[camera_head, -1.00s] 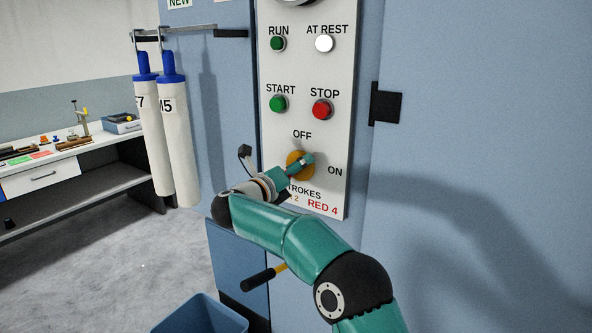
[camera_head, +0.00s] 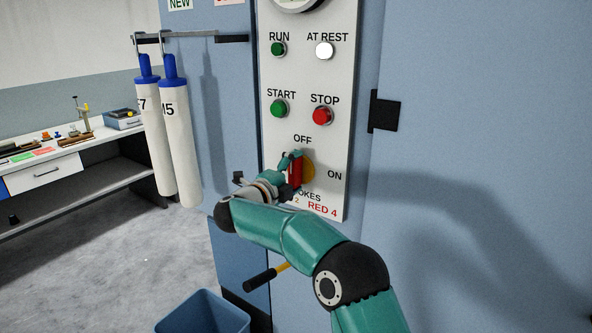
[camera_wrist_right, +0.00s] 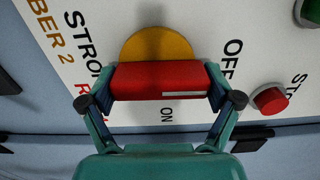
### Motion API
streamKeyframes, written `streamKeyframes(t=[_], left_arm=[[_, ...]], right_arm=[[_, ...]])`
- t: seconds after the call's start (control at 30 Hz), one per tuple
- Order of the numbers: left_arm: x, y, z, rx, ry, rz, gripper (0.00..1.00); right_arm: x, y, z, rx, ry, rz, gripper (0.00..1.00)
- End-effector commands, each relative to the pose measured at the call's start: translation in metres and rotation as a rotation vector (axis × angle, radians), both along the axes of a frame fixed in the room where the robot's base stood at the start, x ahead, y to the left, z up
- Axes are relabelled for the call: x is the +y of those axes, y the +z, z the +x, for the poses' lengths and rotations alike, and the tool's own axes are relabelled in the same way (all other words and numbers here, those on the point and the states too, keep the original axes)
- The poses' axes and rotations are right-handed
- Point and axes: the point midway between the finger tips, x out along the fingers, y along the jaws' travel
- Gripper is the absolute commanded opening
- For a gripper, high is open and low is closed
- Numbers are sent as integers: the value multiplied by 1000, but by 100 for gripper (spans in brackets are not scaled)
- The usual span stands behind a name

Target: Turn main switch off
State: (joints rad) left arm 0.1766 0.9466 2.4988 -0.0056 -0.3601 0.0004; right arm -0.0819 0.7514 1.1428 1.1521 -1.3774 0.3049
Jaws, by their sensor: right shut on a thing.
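The main switch has a red handle (camera_head: 295,173) on a yellow round plate (camera_head: 309,172), low on the light control panel. My right gripper (camera_head: 291,168) is at the switch, shut on the red handle. In the right wrist view the fingers sit at the two ends of the red handle (camera_wrist_right: 155,78), with part of the yellow plate (camera_wrist_right: 157,45) behind it. The handle stands upright on the panel, and its white mark lies toward the end near the OFF label (camera_wrist_right: 232,60). The ON label (camera_head: 334,174) is to the right. My left gripper is not in view.
The red STOP button (camera_head: 322,115) and green START button (camera_head: 279,108) sit above the switch. The AT REST lamp (camera_head: 324,50) looks bright white. A black bracket (camera_head: 385,111) sticks out at right. White tubes (camera_head: 178,140) hang left; a blue bin (camera_head: 203,312) stands below.

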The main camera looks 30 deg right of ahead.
Motion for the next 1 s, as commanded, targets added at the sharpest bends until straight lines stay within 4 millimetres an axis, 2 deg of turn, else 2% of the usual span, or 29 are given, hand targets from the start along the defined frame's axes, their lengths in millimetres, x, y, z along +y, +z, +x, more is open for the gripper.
streamKeyframes(t=[0.57,0.6,0.63,0.67,1.0], left_arm=[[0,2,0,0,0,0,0],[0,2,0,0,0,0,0],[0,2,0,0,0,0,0],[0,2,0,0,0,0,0],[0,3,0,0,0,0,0]], right_arm=[[3,-1,2,42,10,-17,55],[3,-1,2,42,10,-17,93],[3,-2,2,42,10,-17,98],[3,-2,2,41,10,-17,100],[2,-1,0,37,3,-15,100]])
